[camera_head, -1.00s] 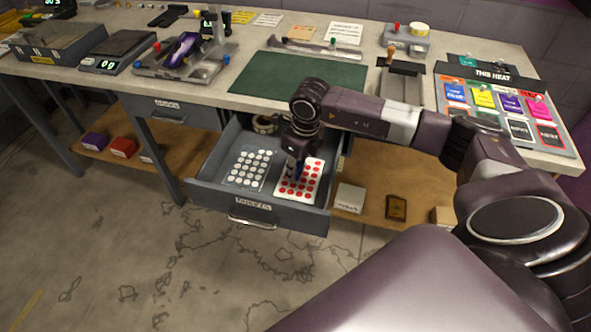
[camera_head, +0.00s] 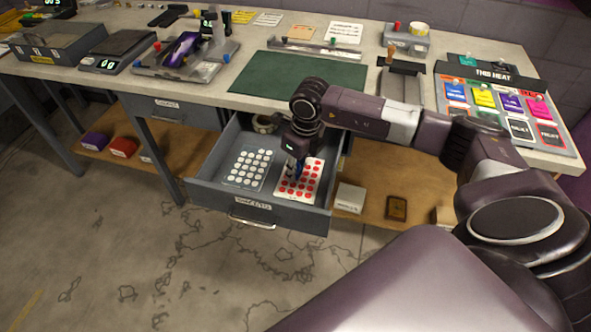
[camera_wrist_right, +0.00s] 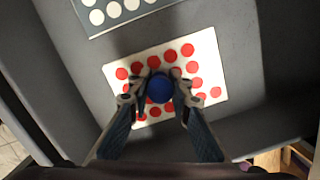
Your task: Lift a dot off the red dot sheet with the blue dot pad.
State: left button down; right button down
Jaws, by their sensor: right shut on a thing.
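The red dot sheet (camera_head: 312,186) lies in the open drawer, a white sheet with rows of red dots. It also shows in the right wrist view (camera_wrist_right: 205,45). My right gripper (camera_head: 297,168) points down over the sheet, and in the right wrist view (camera_wrist_right: 158,97) its fingers are shut on the blue dot pad (camera_wrist_right: 159,87). The pad's round blue top sits between the fingertips and hides the dots under it. In the head view only a bit of blue (camera_head: 299,166) shows. I cannot tell whether the pad touches the sheet. My left gripper is not in view.
A sheet of white dots (camera_head: 248,168) lies left of the red one in the drawer (camera_head: 262,214). A tape roll (camera_head: 264,123) is at the drawer's back. The drawer walls stand close around. The green mat (camera_head: 300,75) on the bench above is clear.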

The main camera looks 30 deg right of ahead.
dwell(0.3)
jog(key=shift+r+p, duration=2.2)
jog(key=shift+r, duration=1.3)
